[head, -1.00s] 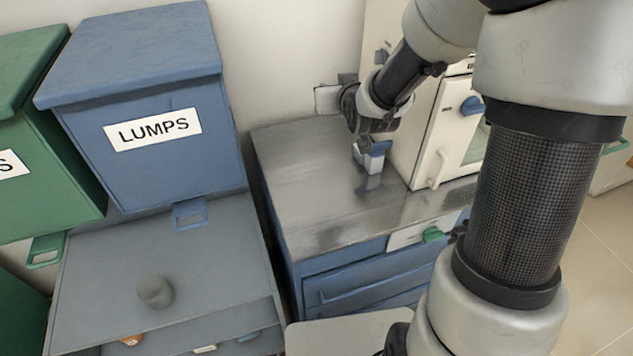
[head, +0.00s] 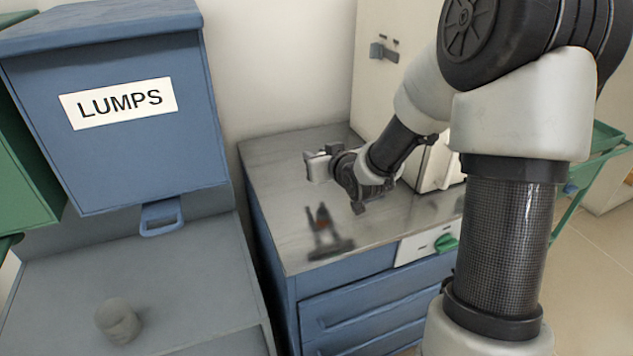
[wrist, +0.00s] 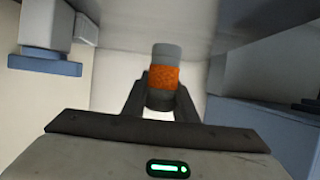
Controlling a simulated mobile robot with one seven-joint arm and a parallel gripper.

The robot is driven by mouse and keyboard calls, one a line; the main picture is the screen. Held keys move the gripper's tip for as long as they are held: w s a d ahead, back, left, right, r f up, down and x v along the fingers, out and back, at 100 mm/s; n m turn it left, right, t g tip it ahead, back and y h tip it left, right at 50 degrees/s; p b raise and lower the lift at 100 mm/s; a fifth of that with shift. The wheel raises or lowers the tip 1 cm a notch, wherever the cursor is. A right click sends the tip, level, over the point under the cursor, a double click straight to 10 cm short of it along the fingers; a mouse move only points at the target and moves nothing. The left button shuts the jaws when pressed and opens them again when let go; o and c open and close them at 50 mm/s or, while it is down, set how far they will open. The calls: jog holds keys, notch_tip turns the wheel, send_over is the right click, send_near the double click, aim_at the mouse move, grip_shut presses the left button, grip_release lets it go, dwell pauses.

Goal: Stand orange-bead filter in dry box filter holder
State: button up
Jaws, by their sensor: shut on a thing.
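The orange-bead filter (wrist: 164,76) is an upright-looking cylinder with a grey top, an orange band and a dark lower part in the wrist view. My gripper (wrist: 162,98) is shut on it, with a dark finger on each side. In the head view my arm's end is low over the steel worktop. A dark blurred shape with an orange spot shows in the shiny top below it; it looks like a reflection of my gripper and the filter. I cannot pick out the dry box's filter holder with certainty.
A steel-topped bench (head: 277,190) with blue drawers stands at centre. A pale cabinet (head: 376,25) is behind my arm. The blue LUMPS bin (head: 115,150) and a grey lump (head: 118,321) on a grey top are left. The front-left of the bench is clear.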

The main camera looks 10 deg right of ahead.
jog(key=shift+f+b, duration=0.65)
jog(key=shift+f, duration=1.85)
jog(key=shift+f+b, duration=0.3)
jog(key=o, duration=1)
jog(key=shift+r, duration=0.15)
jog(key=shift+o, duration=0.2)
